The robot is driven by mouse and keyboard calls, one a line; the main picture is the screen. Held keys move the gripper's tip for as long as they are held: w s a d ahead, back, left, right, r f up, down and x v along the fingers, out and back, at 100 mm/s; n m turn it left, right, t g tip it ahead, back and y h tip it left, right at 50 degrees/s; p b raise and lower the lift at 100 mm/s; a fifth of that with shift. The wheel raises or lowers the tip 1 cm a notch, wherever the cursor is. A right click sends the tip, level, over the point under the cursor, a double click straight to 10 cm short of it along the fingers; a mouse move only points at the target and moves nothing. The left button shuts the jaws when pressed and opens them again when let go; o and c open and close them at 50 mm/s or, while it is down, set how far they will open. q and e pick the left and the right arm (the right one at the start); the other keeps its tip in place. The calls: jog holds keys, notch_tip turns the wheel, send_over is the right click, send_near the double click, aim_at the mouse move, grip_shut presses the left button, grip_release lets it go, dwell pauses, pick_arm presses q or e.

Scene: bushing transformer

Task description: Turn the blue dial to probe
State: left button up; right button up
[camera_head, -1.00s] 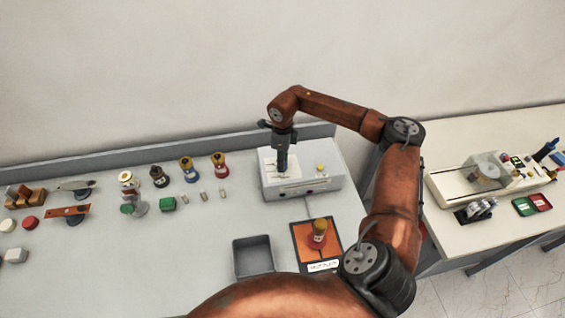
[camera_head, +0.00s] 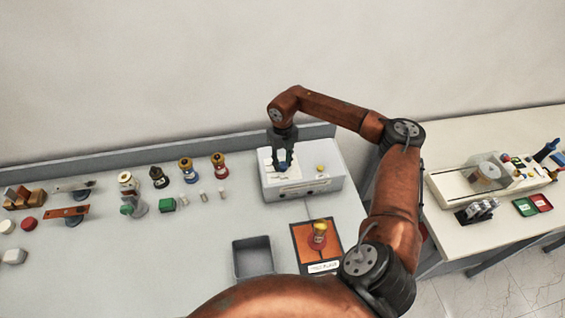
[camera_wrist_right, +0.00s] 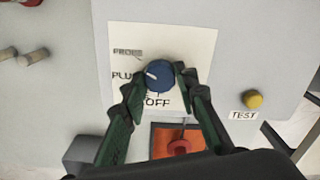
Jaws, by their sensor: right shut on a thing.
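The blue dial (camera_wrist_right: 159,75) is on the white label panel (camera_wrist_right: 185,42) of a grey box. Its white pointer mark faces left, toward the word PLUG. The word PROBE is printed above PLUG, and OFF is below the dial. My right gripper (camera_wrist_right: 161,81) is shut on the dial, with one green finger at its lower left and one at its right. In the head view the right gripper (camera_head: 282,163) reaches down onto the box, and its fingers partly hide the dial. My left gripper is not in view.
The grey box (camera_head: 318,185) has a yellow test button (camera_head: 320,168) to the right of the dial. In front are an empty grey tray (camera_head: 252,258) and an orange pad (camera_head: 303,240) with a red and yellow bushing (camera_head: 319,235). Several small parts lie to the left.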

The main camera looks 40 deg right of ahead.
aim_at(283, 164)
jog(key=shift+w+d+r+m, duration=0.1)
jog(key=shift+m, duration=0.3)
jog(key=o, duration=1.2)
jog(key=shift+c, duration=0.2)
notch_tip(283, 164, up, 12)
dwell(0.3)
